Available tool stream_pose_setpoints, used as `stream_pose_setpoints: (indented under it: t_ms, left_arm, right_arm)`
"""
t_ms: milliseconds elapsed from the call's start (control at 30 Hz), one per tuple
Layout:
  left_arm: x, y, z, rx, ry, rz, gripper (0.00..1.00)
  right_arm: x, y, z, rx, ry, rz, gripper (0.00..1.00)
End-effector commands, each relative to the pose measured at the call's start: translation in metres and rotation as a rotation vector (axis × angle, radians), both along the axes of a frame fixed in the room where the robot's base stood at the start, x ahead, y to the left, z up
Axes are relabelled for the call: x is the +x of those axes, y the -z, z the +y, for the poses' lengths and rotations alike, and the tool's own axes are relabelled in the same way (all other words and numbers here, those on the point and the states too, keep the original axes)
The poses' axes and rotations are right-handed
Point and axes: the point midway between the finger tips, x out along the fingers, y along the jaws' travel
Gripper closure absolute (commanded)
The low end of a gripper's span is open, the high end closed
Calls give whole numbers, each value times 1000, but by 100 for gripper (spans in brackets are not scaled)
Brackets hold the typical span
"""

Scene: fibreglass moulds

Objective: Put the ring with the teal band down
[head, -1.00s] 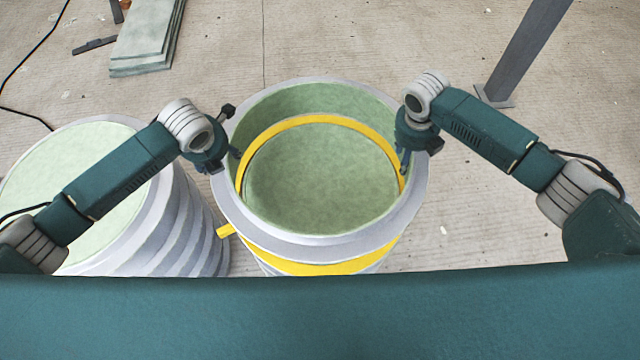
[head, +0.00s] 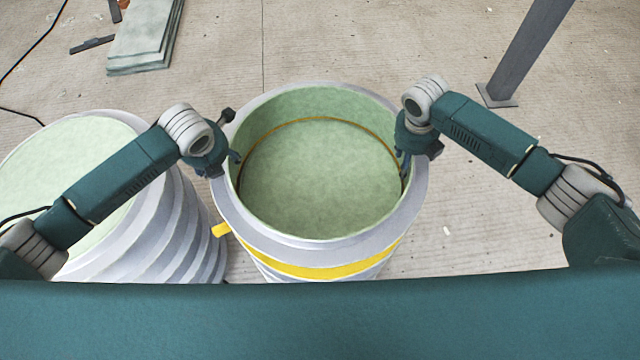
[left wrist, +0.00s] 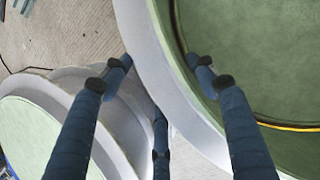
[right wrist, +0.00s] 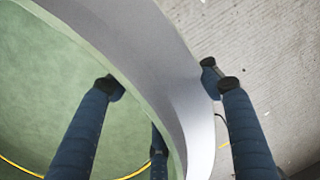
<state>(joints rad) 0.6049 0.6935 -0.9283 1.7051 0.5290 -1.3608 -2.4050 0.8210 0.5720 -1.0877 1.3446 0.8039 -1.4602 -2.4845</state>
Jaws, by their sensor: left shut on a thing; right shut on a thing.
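A grey-white ring (head: 418,205) with a pale green inside stands between my arms in the head view; its rim also shows in the left wrist view (left wrist: 160,75) and right wrist view (right wrist: 180,75). I see no teal band on it. My left gripper (head: 226,160) is shut on its left wall, and my right gripper (head: 404,163) on its right wall, fingers on both sides. A yellow band (head: 330,271) with a side tab (head: 221,230) shows below it. Inside, only a thin yellow-brown line shows around the green bottom. Whether the ring touches what is below is unclear.
A second ribbed, round grey mould (head: 185,235) with a pale green top stands close at the left. A grey post (head: 520,55) rises at the back right. Stacked green sheets (head: 145,38) lie at the back left.

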Motion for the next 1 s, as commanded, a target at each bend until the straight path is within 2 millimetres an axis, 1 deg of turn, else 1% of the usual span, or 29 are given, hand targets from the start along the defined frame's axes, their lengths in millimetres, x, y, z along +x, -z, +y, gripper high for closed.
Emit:
stream_pose_setpoints:
  t_ms: [33,100,133,167,200,233,533,633,767,1000]
  left_arm:
    - [3,3,8,17,-3,-7,99]
    - [3,7,8,17,-3,-7,99]
    - [2,6,8,17,-4,-2,36]
    - [2,5,8,17,-4,-1,30]
    - [1,5,8,16,-3,-1,23]
    - [1,5,7,14,-3,-1,23]
    - [0,5,3,6,0,0,23]
    - [-2,-1,1,5,2,-3,23]
    - [-10,-20,0,6,2,-3,23]
    - [-29,-68,-5,7,2,-5,23]
  right_arm:
    - [1,6,-10,-21,-2,1,100]
    - [0,10,-10,-21,-2,1,100]
    - [-1,8,-11,-22,-2,4,44]
    - [-1,7,-10,-22,-2,5,38]
    - [-1,7,-10,-21,-2,4,30]
    - [-1,7,-10,-21,-2,4,24]
    - [0,6,-5,-11,-3,0,24]
    - [0,6,-4,-9,-3,-1,24]
    - [0,6,-3,-7,-3,-1,24]
    - [1,6,-3,-6,-4,-2,24]
